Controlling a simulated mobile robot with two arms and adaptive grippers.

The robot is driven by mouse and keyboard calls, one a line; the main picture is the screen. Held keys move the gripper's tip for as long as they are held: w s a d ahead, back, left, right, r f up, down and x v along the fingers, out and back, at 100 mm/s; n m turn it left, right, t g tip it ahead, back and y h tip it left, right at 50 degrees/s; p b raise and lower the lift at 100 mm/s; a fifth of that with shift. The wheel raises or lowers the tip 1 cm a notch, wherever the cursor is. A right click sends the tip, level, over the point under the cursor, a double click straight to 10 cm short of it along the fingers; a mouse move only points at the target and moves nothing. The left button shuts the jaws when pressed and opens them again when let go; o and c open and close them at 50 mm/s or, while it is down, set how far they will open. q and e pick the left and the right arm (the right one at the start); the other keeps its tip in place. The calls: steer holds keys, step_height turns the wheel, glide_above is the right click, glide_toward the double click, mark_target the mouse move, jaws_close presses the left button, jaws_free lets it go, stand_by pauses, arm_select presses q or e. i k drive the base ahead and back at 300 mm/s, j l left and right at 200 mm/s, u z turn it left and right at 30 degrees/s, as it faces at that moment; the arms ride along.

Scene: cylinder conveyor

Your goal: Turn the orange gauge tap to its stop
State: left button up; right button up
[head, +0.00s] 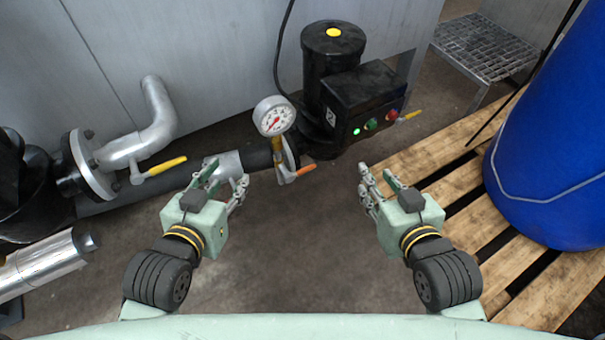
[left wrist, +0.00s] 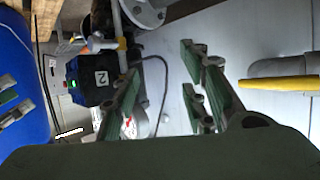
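The orange tap handle (head: 305,170) sits below the pressure gauge (head: 274,116), at the end of the dark horizontal pipe, and points right and slightly up in the head view. The white gauge dial with a red needle stands on a brass stem above the tap. My left gripper (head: 228,176) is open and empty, left of the tap and apart from it. Its spread fingers also show in the left wrist view (left wrist: 160,68), where one finger partly covers the gauge (left wrist: 130,126). My right gripper (head: 377,174) is open and empty, right of the tap.
A yellow-handled tap (head: 166,166) is on the pipe at the left. A black motor unit (head: 350,92) with lit buttons and a small yellow lever (head: 410,115) stands right of the gauge. A blue drum (head: 555,140) stands on a wooden pallet (head: 455,185). The floor between my grippers is clear.

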mark_target(301, 172)
steer(key=u, duration=0.7)
steer(key=k+l+u, duration=0.1)
steer(key=l+u, duration=0.35)
steer(key=k+l+u, duration=0.1)
steer(key=l+u, duration=0.2)
steer(key=u, duration=0.15)
steer(key=k+l+u, duration=0.2)
steer(key=u, duration=0.25)
steer(key=k+l, duration=0.15)
steer(key=l, duration=0.05)
